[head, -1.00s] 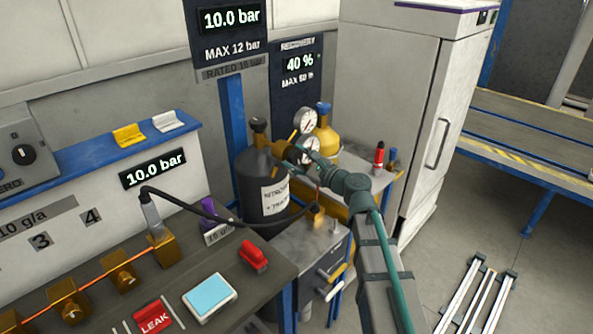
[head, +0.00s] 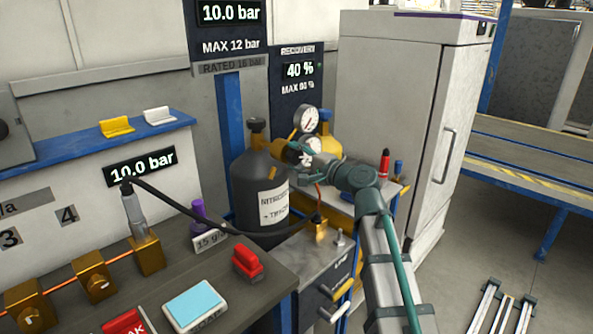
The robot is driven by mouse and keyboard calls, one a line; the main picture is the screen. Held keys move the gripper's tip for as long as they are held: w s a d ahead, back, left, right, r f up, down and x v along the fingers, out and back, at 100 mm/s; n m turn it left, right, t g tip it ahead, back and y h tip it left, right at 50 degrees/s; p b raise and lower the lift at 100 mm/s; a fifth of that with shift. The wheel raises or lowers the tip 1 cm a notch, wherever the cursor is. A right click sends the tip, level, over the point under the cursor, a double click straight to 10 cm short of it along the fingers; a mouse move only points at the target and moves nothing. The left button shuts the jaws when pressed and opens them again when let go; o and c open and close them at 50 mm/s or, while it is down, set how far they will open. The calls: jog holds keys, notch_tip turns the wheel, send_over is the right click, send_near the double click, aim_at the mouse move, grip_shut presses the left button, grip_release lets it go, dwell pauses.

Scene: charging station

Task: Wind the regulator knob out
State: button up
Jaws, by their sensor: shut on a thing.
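A dark nitrogen cylinder (head: 257,176) with a white label stands behind the bench. A brass regulator (head: 282,148) and round white pressure gauges (head: 307,120) sit beside its top. My gripper (head: 297,152), on my teal and grey arm, comes in from the lower right and is shut at the regulator. The regulator knob is hidden by my gripper, so its turn cannot be read. The upper display (head: 229,13) reads 10.0 bar over MAX 12 bar. The display on the white panel (head: 141,165) also reads 10.0 bar.
A black hose (head: 185,209) runs from the brass manifold (head: 147,254) to near the cylinder. A red clip (head: 247,263) and a blue-screened device (head: 199,305) lie on the bench. A yellow cylinder (head: 327,146) and tall grey cabinet (head: 388,115) stand behind my arm.

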jog(key=n+b, duration=0.3)
jog(key=b, duration=0.1)
jog(key=n+b, duration=0.2)
jog(key=shift+f+n, duration=0.3)
jog(key=n+b, duration=0.5)
jog(key=b, duration=0.1)
jog(key=n+b, duration=0.5)
jog(key=shift+w+n+b, duration=0.1)
jog(key=shift+n+b, duration=0.2)
jog(key=shift+n, duration=0.1)
jog(key=n+b, duration=0.3)
jog(key=n, duration=0.1)
jog(key=shift+r+n+b, duration=0.15)
jog(key=shift+n+b, duration=0.2)
jog(key=shift+n, duration=0.05)
jog(key=o, duration=1.2)
jog(key=shift+c, duration=0.2)
jog(key=shift+d, duration=0.1)
jog(key=v, duration=1.2)
